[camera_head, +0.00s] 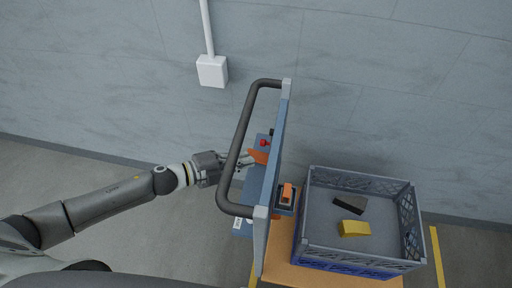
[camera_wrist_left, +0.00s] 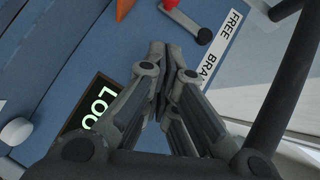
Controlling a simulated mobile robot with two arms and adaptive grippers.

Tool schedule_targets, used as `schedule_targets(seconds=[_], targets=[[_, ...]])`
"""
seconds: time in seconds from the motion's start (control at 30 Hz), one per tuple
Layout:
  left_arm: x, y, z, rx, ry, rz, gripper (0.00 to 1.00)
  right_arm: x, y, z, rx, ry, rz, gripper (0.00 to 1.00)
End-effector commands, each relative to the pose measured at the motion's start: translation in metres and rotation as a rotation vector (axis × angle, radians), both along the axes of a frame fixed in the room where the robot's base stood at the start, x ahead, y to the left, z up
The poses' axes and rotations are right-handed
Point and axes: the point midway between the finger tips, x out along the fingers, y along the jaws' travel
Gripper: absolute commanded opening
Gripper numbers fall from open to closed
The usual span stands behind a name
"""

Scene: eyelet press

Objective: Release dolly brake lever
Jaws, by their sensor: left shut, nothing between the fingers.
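The dolly's blue panel (camera_head: 253,186) stands behind a dark curved handle (camera_head: 236,150). My right gripper is not in view.
A grey crate (camera_head: 325,250) holds a yellow block (camera_head: 354,229) and a dark block (camera_head: 350,205). The handle bar is close to my wrist.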

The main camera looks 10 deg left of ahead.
Motion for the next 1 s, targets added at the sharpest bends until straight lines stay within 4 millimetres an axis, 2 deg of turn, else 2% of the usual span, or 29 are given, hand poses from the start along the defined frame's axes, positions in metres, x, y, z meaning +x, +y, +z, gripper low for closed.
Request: schedule_targets(seconds=[0.03, 0.17, 0.23, 0.4, 0.67, 1.0], targets=[[0.008, -0.009, 0.001, -0.002, -0.003, -0.001, 0.00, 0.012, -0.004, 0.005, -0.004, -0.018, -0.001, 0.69], [0.023, -0.028, -0.006, -0.002, -0.001, 0.000, 0.00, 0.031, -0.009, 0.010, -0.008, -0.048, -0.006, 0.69], [0.032, -0.025, -0.012, 0.001, -0.001, 0.002, 0.00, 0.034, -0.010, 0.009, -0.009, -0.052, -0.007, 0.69], [0.047, -0.026, -0.019, 0.000, 0.000, 0.001, 0.00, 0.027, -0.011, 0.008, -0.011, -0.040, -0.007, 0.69], [0.056, -0.027, -0.023, 0.001, -0.001, 0.000, 0.00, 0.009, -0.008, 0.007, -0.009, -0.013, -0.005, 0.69], [0.056, -0.027, -0.024, 0.001, -0.002, 0.000, 0.00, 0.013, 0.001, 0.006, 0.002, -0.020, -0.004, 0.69]])
